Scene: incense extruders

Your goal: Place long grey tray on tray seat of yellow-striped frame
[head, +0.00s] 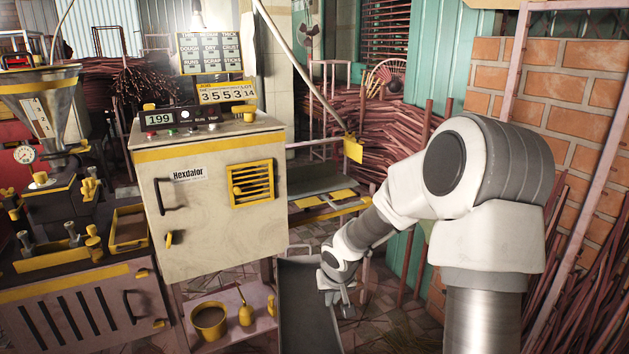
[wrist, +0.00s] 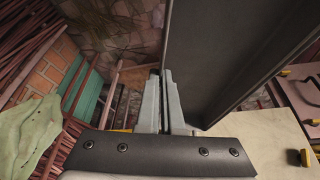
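The long grey tray (head: 306,318) hangs below and beside the white cabinet in the head view, its lower end cut off by the frame edge. It fills the upper right of the wrist view (wrist: 235,50). My gripper (head: 345,299) is at the tray's right side wall. In the wrist view the two fingers (wrist: 164,100) are close together with the tray's wall edge between them. The yellow-striped frame (head: 335,211) stands behind, right of the cabinet, with yellow and dark stripes along its front. A dark grey surface (head: 317,180) shows behind the stripes; my arm hides the frame's right part.
The white Hexdalor cabinet (head: 205,215) stands close left of the tray, on a pinkish stand holding a yellow pot (head: 208,321). Bundles of reddish sticks (head: 375,130) lie behind the frame. A brick wall (head: 548,95) is at right. Tiled floor (head: 385,325) is open below my arm.

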